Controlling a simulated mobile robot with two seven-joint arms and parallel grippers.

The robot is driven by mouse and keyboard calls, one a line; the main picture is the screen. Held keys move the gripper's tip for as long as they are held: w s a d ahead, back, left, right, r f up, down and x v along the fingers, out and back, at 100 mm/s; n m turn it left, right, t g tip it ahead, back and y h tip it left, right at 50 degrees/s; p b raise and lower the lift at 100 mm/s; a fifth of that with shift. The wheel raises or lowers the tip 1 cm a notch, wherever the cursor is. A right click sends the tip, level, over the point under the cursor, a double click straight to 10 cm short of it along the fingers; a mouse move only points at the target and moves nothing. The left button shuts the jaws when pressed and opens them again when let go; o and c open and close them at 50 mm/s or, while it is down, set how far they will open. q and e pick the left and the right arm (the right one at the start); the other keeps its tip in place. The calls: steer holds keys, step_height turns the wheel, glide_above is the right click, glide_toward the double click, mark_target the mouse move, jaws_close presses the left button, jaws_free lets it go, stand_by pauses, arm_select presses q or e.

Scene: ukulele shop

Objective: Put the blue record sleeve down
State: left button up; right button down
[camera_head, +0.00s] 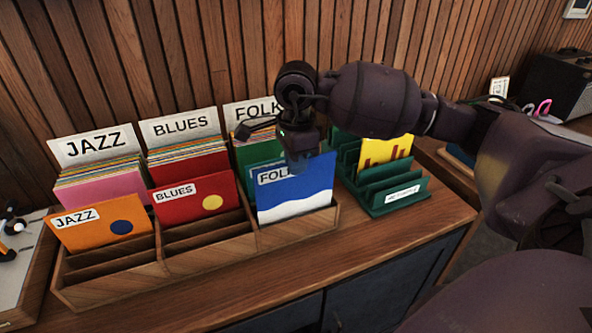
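The blue record sleeve (300,194), with a white wave at its bottom and a FOLK label, stands in the front of the right compartment of the wooden record crate (208,261). Its lower edge is behind the crate's front wall. My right gripper (299,160) points down at the sleeve's top edge, overlapping it in the picture. Its fingertips are dark and partly hidden, so I cannot tell whether they are closed on the sleeve. My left gripper is not in view.
Orange JAZZ (103,222) and red BLUES (195,199) sleeves stand in the other compartments. A green slotted rack (401,196) with a yellow sleeve (386,150) stands close on the right. A wood-slat wall (215,45) is behind. The counter's front strip is clear.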

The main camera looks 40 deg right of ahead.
mark_target(296, 194)
step_height(296, 194, down, 2)
steer(key=shift+f, duration=0.1)
steer(key=shift+f, duration=0.35)
steer(key=shift+f+b, duration=0.3)
steer(key=shift+b, duration=0.15)
steer(key=c, duration=1.3)
jaws_free()
steer(key=shift+r, duration=0.15)
